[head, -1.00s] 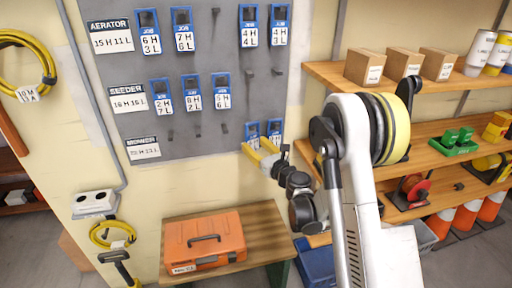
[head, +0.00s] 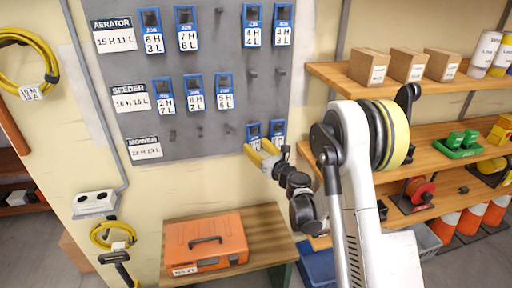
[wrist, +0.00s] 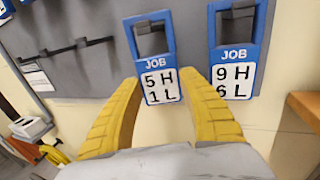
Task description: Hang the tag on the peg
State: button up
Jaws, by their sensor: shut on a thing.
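A blue-framed JOB tag reading 5 H 1 L (wrist: 160,85) sits between the yellow fingertips of my gripper (wrist: 160,92) in the wrist view. My gripper is shut on the tag's lower sides. In the head view, my gripper (head: 261,154) is at the lower right of the grey board, with the tag (head: 254,133) just above it. A dark peg (wrist: 150,30) shows in the tag's upper window; I cannot tell whether the tag hangs on it. A similar tag, 9 H 6 L (wrist: 235,80), hangs to the right, apart from the held tag.
The grey board (head: 205,60) carries several other tags, AERATOR (head: 113,34), SEEDER (head: 130,97) and MOWER (head: 144,148) labels, and bare pegs (head: 252,73). An orange toolbox (head: 205,243) stands on a bench below. Wooden shelves (head: 335,77) stand to the right.

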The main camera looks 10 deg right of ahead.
jog(key=o, duration=1)
jog(key=shift+o, duration=0.3)
jog(key=shift+s, duration=0.15)
jog(key=s+b, duration=0.1)
jog(key=s, duration=0.7)
jog(key=shift+s+b, duration=0.35)
jog(key=shift+b, duration=0.05)
dwell(0.4)
